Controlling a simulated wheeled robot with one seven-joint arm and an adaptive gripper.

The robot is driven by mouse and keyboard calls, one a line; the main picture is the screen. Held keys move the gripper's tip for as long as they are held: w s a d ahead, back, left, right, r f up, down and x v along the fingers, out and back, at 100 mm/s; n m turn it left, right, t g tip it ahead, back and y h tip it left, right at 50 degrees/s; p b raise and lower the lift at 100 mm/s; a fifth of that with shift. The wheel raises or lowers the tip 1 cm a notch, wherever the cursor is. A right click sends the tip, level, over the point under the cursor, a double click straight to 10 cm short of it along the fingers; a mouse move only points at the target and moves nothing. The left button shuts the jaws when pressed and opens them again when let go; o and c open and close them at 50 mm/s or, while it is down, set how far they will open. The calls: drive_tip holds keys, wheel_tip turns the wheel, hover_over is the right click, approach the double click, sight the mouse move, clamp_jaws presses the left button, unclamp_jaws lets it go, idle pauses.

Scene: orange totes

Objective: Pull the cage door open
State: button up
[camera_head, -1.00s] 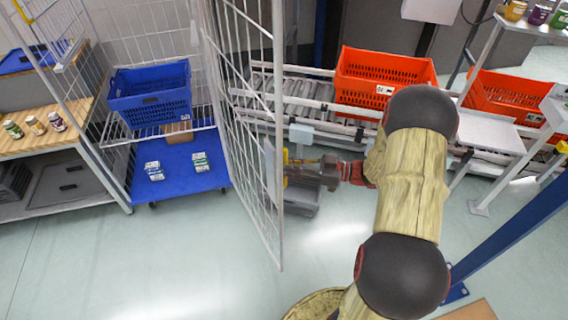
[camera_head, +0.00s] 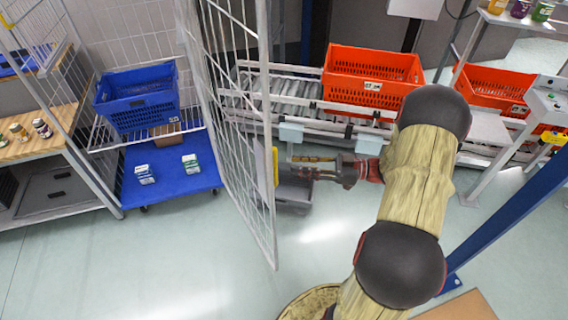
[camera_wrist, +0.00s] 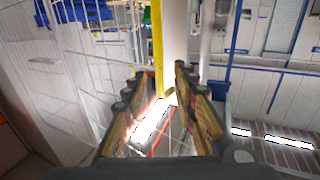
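The cage door (camera_head: 232,140) is a tall white wire-mesh panel standing at an angle in front of the cage in the head view. A yellow upright strip (camera_head: 275,166) shows at its right edge. My gripper (camera_head: 294,167) is just right of this strip, at about its height, with a small gap between them. In the wrist view my gripper (camera_wrist: 157,82) is open, its two fingers apart. The yellow strip (camera_wrist: 157,45) appears between the fingertips, beyond or level with them; I cannot tell the depth. The door mesh (camera_wrist: 95,65) is left of the strip.
A roller conveyor with orange totes (camera_head: 372,78) runs behind my arm. A wooden shelf (camera_head: 40,146) is left. A blue post (camera_head: 510,225) stands right. Floor in front of the door is clear.

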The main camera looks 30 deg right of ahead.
drive_tip(key=shift+v, duration=2)
